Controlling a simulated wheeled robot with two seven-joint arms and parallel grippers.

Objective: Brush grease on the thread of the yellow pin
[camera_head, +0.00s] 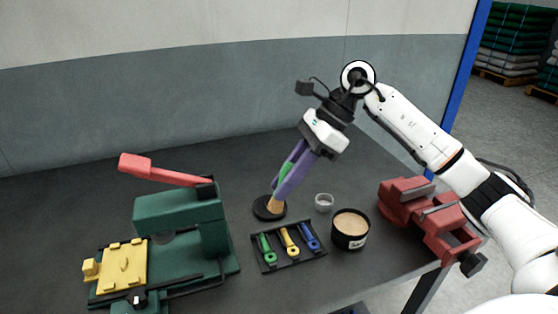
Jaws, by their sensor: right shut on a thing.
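A black tray (266,262) on the dark table holds a green pin (266,248), a yellow pin (289,243) and a blue pin (310,237) side by side. The thread on the yellow pin is too small to make out. My right gripper (284,182), with purple fingers, is shut on a brush with a green handle (286,168), behind the tray. The brush's tan lower end (275,205) is at a round black base (262,211); I cannot tell whether it touches. An open black tin (350,239) with tan contents stands right of the tray. My left gripper is not in view.
A green press (180,214) with a red lever and yellow plate (122,268) stands at the left. A small clear cup (324,202) stands behind the tin. A red vise (427,215) is at the right table edge. The table's back left is clear.

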